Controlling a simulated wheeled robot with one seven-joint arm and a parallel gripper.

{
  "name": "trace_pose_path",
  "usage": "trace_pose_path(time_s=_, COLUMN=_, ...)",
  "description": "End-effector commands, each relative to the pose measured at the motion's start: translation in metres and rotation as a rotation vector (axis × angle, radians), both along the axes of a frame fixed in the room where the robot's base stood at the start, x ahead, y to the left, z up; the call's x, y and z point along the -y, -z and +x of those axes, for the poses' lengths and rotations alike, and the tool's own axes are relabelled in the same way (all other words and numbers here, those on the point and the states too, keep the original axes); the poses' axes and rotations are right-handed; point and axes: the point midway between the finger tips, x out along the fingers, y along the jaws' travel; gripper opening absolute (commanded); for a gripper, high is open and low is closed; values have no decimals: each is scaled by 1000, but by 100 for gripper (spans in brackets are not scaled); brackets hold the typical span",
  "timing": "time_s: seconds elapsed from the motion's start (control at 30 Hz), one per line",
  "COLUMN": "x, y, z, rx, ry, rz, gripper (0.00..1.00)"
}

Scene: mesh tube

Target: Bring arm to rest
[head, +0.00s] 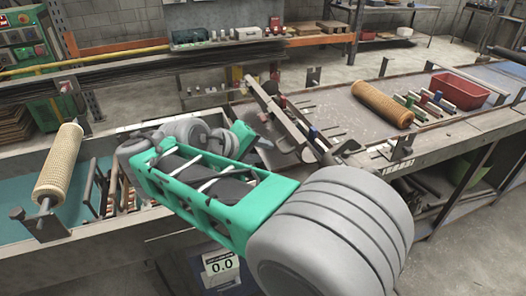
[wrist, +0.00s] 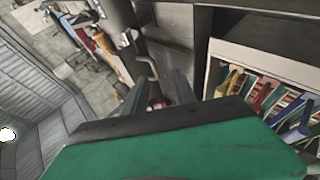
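My arm, green and grey, reaches from the lower right of the head view toward the middle of the bench and folds back there. My gripper (wrist: 160,88) shows in the wrist view as two dark fingers beyond the green housing. The fingers stand apart with no held object visible between them. In the head view the gripper is small and partly hidden by the arm, so its fingers are not clear. One tan mesh tube (head: 60,162) rests tilted on a stand at the left. Another mesh tube (head: 383,104) lies on the right bench.
A red bin (head: 460,90) and a row of small coloured-handled items (head: 427,104) stand on the right bench. A metal rail (head: 285,112) crosses the middle. A teal-lined trough (head: 96,222) lies at left. A display reading 0.0 (head: 220,266) is below my arm.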

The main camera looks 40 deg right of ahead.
Motion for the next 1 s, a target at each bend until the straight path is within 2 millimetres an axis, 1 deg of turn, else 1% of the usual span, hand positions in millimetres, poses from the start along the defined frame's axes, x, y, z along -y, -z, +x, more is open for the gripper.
trace_pose_path(time_s=0.17, x=0, y=0, z=0, rx=8, ry=5, rz=2, gripper=32)
trace_pose_path(time_s=0.27, x=-1, y=1, z=-1, rx=75, ry=62, rz=26, gripper=32)
trace_pose_path(time_s=0.3, x=-5, y=6, z=0, rx=118, ry=99, rz=59, gripper=32)
trace_pose_path(time_s=0.33, x=-12, y=14, z=6, rx=153, ry=110, rz=104, gripper=32)
trace_pose_path(time_s=0.37, x=-24, y=27, z=14, rx=171, ry=106, rz=161, gripper=32)
trace_pose_path(time_s=0.4, x=-41, y=50, z=20, rx=166, ry=92, rz=230, gripper=32)
trace_pose_path(time_s=0.47, x=-69, y=83, z=23, rx=137, ry=63, rz=338, gripper=32)
trace_pose_path(time_s=0.5, x=-91, y=104, z=21, rx=106, ry=40, rz=413, gripper=32)
trace_pose_path(time_s=0.57, x=-125, y=130, z=10, rx=49, ry=0, rz=526, gripper=32)
trace_pose_path(time_s=0.6, x=-147, y=143, z=-1, rx=9, ry=-30, rz=597, gripper=32)
trace_pose_path(time_s=0.67, x=-176, y=157, z=-22, rx=-55, ry=-77, rz=694, gripper=32)
trace_pose_path(time_s=0.7, x=-192, y=163, z=-37, rx=-96, ry=-115, rz=752, gripper=32)
trace_pose_path(time_s=0.77, x=-213, y=165, z=-60, rx=-147, ry=-187, rz=826, gripper=32)
trace_pose_path(time_s=0.8, x=-223, y=162, z=-74, rx=-163, ry=-238, rz=866, gripper=32)
trace_pose_path(time_s=0.83, x=-225, y=157, z=-81, rx=-148, ry=-264, rz=888, gripper=32)
trace_pose_path(time_s=0.87, x=-220, y=149, z=-83, rx=-114, ry=-260, rz=892, gripper=32)
trace_pose_path(time_s=0.9, x=-211, y=137, z=-79, rx=-63, ry=-249, rz=888, gripper=32)
trace_pose_path(time_s=0.93, x=-207, y=129, z=-75, rx=-34, ry=-246, rz=886, gripper=32)
trace_pose_path(time_s=1.0, x=-198, y=120, z=-73, rx=4, ry=-228, rz=883, gripper=32)
